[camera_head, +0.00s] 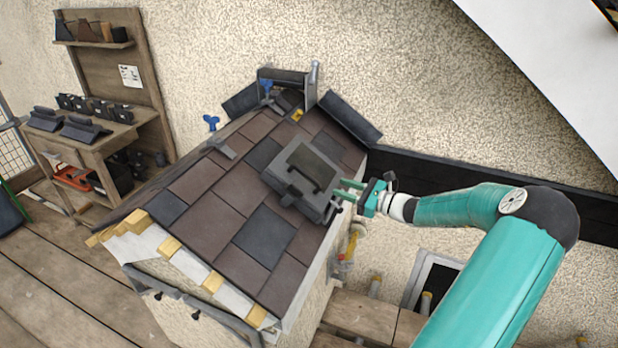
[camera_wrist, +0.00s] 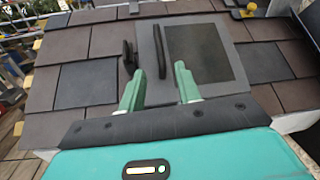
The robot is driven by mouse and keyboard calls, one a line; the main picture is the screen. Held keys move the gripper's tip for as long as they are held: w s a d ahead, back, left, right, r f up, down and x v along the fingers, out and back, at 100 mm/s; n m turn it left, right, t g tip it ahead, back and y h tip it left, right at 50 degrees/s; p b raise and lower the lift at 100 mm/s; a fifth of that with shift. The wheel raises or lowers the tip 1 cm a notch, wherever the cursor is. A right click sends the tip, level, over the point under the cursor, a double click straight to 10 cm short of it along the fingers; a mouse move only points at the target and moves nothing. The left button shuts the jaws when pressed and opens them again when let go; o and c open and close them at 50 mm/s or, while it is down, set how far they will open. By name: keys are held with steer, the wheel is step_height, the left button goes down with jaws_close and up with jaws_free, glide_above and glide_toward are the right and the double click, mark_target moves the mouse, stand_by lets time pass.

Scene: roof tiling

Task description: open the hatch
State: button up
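The hatch (camera_head: 306,166) is a grey square frame with a darker panel, set in the sloping tiled roof; it looks shut. In the wrist view its dark panel (camera_wrist: 205,52) is right of a black upright bar handle (camera_wrist: 160,52). A second, shorter dark piece (camera_wrist: 128,55) stands left of that bar. My gripper (camera_head: 347,190) is beside the hatch's lower right edge in the head view. The fingertips appear short of the bar; exact distance is unclear.
Brown and dark tiles (camera_head: 213,217) cover the slope around the hatch. A ridge frame (camera_head: 288,82) stands above it, and a dark beam (camera_head: 430,175) runs along the wall behind. A wooden workbench (camera_head: 95,150) with tiles is at the left.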

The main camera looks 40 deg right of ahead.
mark_target(312, 178)
steer(key=x, duration=1.2)
steer(key=shift+w, duration=0.1)
jaws_close()
